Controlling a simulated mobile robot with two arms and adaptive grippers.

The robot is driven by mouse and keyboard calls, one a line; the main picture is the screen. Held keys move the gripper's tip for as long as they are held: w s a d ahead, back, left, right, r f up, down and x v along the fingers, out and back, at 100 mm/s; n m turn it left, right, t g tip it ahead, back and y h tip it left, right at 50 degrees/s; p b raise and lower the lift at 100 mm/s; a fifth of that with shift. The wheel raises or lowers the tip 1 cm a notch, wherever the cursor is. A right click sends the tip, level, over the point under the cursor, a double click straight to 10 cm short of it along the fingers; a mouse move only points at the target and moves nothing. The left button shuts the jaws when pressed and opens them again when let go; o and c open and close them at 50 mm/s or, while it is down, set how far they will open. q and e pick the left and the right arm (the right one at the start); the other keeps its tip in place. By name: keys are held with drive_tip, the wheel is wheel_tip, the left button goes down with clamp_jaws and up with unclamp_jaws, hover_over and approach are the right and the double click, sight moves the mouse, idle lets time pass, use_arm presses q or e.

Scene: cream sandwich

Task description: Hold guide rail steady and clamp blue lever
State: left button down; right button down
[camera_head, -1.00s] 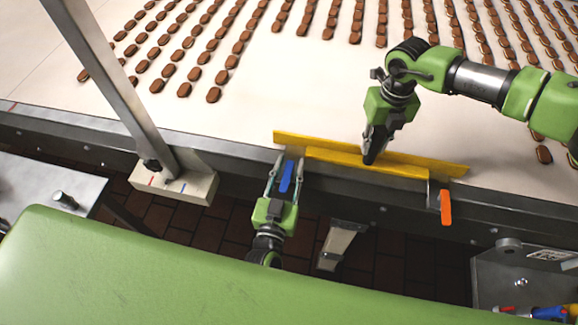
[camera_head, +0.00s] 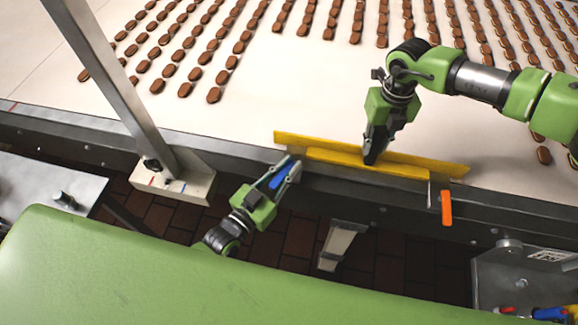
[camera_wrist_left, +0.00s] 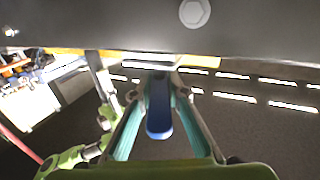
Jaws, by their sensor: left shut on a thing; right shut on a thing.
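The yellow guide rail (camera_head: 436,166) lies along the near edge of the conveyor. My right gripper (camera_head: 371,160) points down onto the middle of the rail and is shut on it. The blue lever (camera_head: 281,174) is at the left end of the rail, tilted toward the lower left. My left gripper (camera_head: 284,170) is shut on the blue lever from the front. In the left wrist view the blue lever (camera_wrist_left: 159,112) stands between the two fingers. An orange lever (camera_head: 446,207) hangs straight down at the right end of the rail.
Rows of brown biscuits (camera_head: 214,95) lie on the pale conveyor belt (camera_head: 290,80) behind the rail. A grey post on a pale block (camera_head: 150,186) stands left of my left gripper. A metal bracket (camera_head: 525,275) is at the lower right.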

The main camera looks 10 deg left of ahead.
sight(286, 165)
use_arm(q)
drive_tip(key=m+g+h, duration=0.1)
drive_tip(key=m+h, duration=0.1)
drive_tip(key=m+g+h, duration=0.2)
drive_tip(key=h, duration=0.1)
drive_tip(key=shift+w+a+r, duration=0.15)
drive_tip(key=shift+w+a, duration=0.05)
drive_tip(key=shift+m+g+h, duration=1.6)
drive_tip(key=shift+g+h, duration=0.1)
drive_tip(key=shift+g, duration=0.5)
drive_tip(key=shift+a, duration=0.1)
drive_tip(key=c, duration=2)
unclamp_jaws()
drive_tip(key=shift+o, duration=0.2)
wheel_tip(286, 165, up, 10)
drive_tip(key=shift+f, duration=0.1)
